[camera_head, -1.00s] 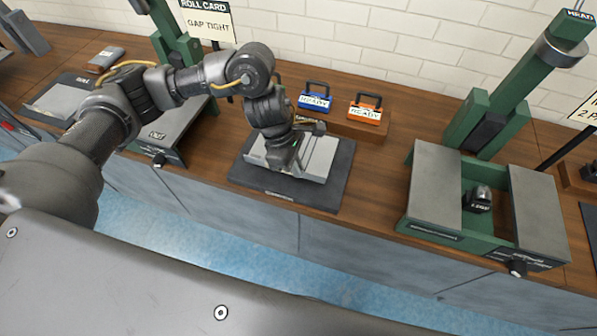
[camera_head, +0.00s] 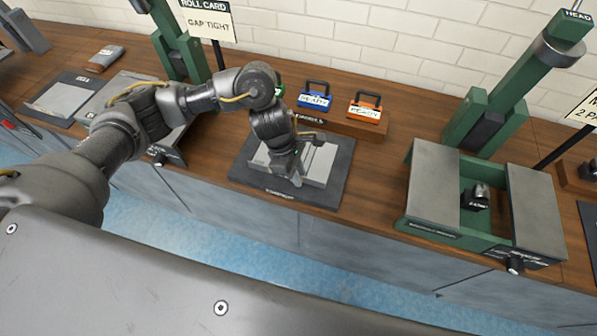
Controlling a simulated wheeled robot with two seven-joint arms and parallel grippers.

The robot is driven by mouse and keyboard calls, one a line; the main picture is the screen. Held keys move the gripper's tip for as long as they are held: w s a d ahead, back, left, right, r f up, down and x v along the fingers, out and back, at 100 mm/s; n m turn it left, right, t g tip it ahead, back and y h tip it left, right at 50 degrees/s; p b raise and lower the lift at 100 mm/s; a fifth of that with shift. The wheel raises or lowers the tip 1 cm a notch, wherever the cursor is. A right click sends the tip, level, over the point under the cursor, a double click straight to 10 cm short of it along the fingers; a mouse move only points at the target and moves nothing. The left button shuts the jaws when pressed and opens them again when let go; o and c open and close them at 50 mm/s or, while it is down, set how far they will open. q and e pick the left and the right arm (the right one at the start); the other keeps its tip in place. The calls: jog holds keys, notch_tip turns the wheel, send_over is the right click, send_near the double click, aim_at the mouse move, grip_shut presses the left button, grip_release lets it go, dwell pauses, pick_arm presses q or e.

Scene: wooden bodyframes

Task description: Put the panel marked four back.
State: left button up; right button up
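My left gripper (camera_head: 297,180) points down over the light grey plate (camera_head: 322,162) on a dark mat (camera_head: 258,181) in the middle of the bench. Its fingers are small and partly merge with the plate, so I cannot tell whether they are open or hold anything. I can read no mark four on any panel. The green machine at the right has two grey panels, a left one (camera_head: 435,188) and a right one (camera_head: 536,210), with an open gap between them. A small dark block (camera_head: 477,199) with a metal top sits in that gap. My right gripper is not in view.
A blue tagged lock (camera_head: 315,100) and an orange tagged lock (camera_head: 365,110) stand on a wooden block behind the mat. A second green machine (camera_head: 180,52) stands behind my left arm. Bare wooden bench (camera_head: 385,160) lies between the mat and the right machine.

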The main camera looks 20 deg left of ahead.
pick_arm(q)
jog(key=shift+w+a+r, duration=0.1)
jog(key=shift+r, duration=0.4)
jog(key=v, duration=1.1)
jog(key=shift+b, duration=0.3)
jog(key=shift+r, duration=0.1)
